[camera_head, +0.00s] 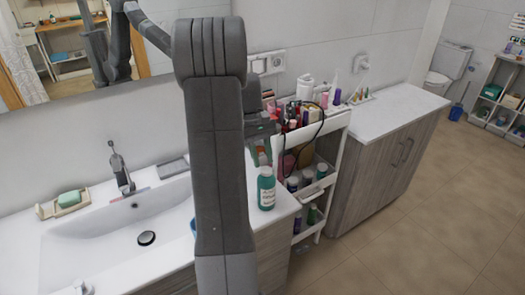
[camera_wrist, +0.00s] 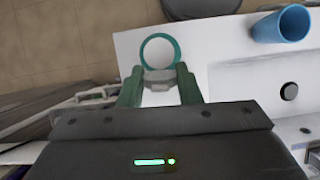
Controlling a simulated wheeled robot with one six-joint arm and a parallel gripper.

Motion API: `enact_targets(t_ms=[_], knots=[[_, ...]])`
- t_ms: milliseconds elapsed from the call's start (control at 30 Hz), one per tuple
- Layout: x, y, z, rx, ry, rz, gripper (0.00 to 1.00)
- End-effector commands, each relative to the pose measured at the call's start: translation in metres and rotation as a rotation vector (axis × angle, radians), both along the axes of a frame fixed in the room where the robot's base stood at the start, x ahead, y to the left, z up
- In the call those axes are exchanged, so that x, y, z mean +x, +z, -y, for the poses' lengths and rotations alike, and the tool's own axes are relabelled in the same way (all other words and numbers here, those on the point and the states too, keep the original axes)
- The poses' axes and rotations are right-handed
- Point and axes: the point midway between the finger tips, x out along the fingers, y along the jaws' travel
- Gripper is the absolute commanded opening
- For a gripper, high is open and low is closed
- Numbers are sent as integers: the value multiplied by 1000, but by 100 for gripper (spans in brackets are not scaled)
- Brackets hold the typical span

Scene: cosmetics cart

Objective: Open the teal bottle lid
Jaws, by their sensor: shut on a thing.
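The teal bottle (camera_head: 266,192) stands upright on the white counter right of the sink, with a pale label and a whitish top. In the wrist view its round teal rim (camera_wrist: 142,46) shows from above around a pale disc. My gripper (camera_head: 262,155) is right above the bottle, pointing down. I cannot tell whether the lid is loose from the bottle.
A blue cup (camera_wrist: 283,24) stands beside the sink basin (camera_head: 110,235). A white cart (camera_head: 335,120) full of cosmetics stands close to the right of the bottle. A soap dish (camera_head: 62,205) and the faucet (camera_head: 122,172) are at the left.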

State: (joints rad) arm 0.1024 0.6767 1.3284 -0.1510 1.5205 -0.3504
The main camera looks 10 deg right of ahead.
Motion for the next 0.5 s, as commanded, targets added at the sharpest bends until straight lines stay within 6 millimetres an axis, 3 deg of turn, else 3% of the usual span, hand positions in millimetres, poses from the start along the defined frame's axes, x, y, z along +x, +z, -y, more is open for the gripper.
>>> enact_targets(t_ms=[267, 300, 400, 500], knots=[[0, 0, 0, -1, 0, 0, 8], [0, 0, 0, -1, 0, 0, 37], [0, 0, 0, -1, 0, 0, 54], [0, 0, 0, -1, 0, 0, 54]])
